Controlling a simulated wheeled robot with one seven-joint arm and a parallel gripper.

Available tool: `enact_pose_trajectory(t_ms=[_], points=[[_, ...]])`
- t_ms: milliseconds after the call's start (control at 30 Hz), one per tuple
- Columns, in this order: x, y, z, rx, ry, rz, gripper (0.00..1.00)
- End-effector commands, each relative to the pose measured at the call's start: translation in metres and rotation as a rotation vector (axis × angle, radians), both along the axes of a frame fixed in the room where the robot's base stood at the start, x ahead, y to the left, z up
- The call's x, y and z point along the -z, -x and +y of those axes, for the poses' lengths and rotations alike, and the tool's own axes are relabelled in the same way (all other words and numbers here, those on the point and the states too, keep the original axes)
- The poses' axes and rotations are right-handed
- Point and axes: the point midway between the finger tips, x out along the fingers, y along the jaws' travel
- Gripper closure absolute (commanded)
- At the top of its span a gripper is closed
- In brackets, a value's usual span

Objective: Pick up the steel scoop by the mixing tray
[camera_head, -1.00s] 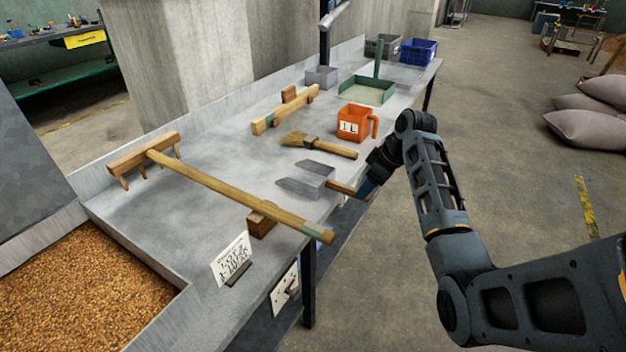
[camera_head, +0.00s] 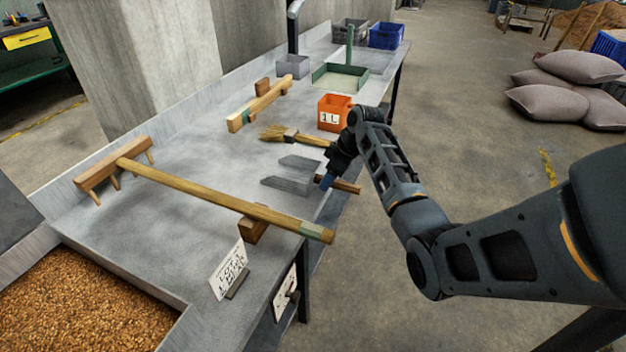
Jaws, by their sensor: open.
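The steel scoop (camera_head: 287,184) lies on the grey bench near its front edge, its grey sides pointing left and its wooden handle (camera_head: 348,187) pointing right. My gripper (camera_head: 327,181) is open, pointing down at the handle close to the steel part. One blue fingertip shows in front of the handle; the other is hidden. I cannot tell whether the fingers straddle or touch the handle. A tray of grain, with a metal rim (camera_head: 130,283), is at the lower left, apart from the scoop.
A long wooden rake (camera_head: 200,197) lies left of the scoop, propped on a block. A lot card (camera_head: 228,270) stands in front. The bench middle is clear.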

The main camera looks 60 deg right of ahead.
Motion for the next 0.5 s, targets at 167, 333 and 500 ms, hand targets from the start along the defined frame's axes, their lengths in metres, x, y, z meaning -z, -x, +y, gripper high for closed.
enact_pose_trajectory(t_ms=[167,333,500], points=[[0.013,-0.0052,0.0001,0.0,0.001,0.0,0.4],[0.0135,-0.0056,0.0002,0.0,0.001,0.0,0.4],[0.0134,-0.0055,0.0001,0.0,0.001,0.0,0.51]])
